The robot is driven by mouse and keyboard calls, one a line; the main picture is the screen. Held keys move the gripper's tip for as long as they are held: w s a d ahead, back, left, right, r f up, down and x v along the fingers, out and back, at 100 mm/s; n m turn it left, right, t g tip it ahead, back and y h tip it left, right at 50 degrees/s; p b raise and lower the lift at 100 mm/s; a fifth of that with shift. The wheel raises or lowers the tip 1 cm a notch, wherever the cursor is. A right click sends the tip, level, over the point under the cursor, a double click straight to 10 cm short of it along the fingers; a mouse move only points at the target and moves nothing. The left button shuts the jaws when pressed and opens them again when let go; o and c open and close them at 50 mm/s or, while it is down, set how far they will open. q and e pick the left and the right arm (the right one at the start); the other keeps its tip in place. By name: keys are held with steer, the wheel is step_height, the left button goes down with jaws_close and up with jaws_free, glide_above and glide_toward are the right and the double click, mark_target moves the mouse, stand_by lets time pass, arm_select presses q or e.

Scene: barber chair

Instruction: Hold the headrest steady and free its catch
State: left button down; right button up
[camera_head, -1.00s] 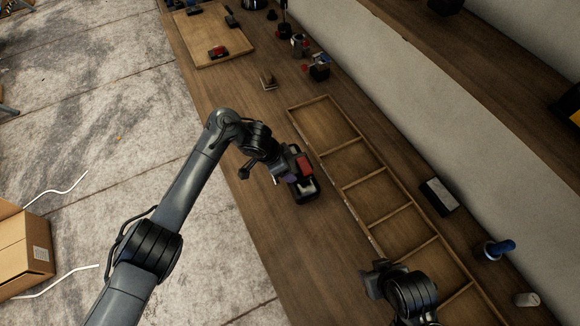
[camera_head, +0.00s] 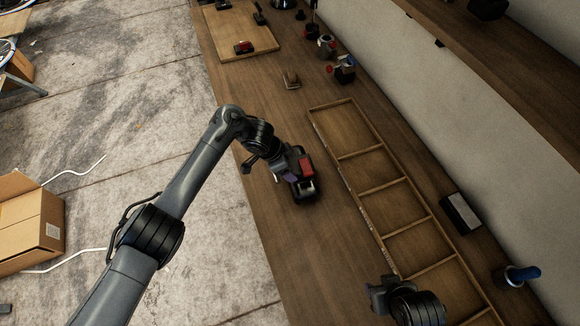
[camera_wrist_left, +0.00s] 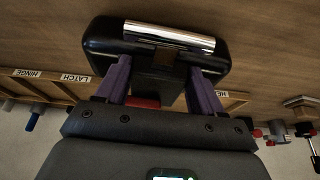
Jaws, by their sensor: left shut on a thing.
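The headrest is a black padded block with a chrome bar along one face, large in the left wrist view (camera_wrist_left: 150,58). In the head view it shows as a small dark piece (camera_head: 306,195) over the bench. My left gripper (camera_head: 298,180) is shut on it, with a purple finger on each side of its dark middle part in the left wrist view (camera_wrist_left: 160,85). The catch cannot be made out. My right gripper (camera_head: 378,290) is at the near left edge of the tray, apart from the headrest; its fingers are not clear.
A long wooden tray (camera_head: 364,188) with several empty compartments lies right of the headrest. Its labels include LATCH (camera_wrist_left: 75,78) and HINGE (camera_wrist_left: 27,73). A board (camera_head: 225,30) with tools lies at the far end. A black-and-white block (camera_head: 461,213) lies beyond the tray. Bare bench surrounds the headrest.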

steer(key=shift+d+f, duration=0.1)
steer(key=shift+d, duration=0.05)
stand_by(0.6)
steer(key=shift+f, duration=0.15)
stand_by(0.4)
steer(key=shift+o, duration=0.2)
steer(key=w+a+t, duration=0.1)
steer(key=w+a+m+t, duration=0.1)
steer(key=w, duration=0.1)
steer(key=w+t, duration=0.1)
steer(key=w, duration=0.1)
steer(key=shift+w+a+f+m+y, duration=0.1)
steer(key=shift+a+f+m+y, duration=0.2)
steer(key=shift+a+y, duration=0.1)
steer(key=w+a+t+y, duration=0.1)
steer(key=w+a+t, duration=0.2)
steer(key=w+a, duration=0.25)
steer(key=n+t+y, duration=0.2)
steer(key=n+t, duration=0.1)
glide_toward(309, 175)
steer(key=x, duration=1)
steer(key=shift+w, duration=0.2)
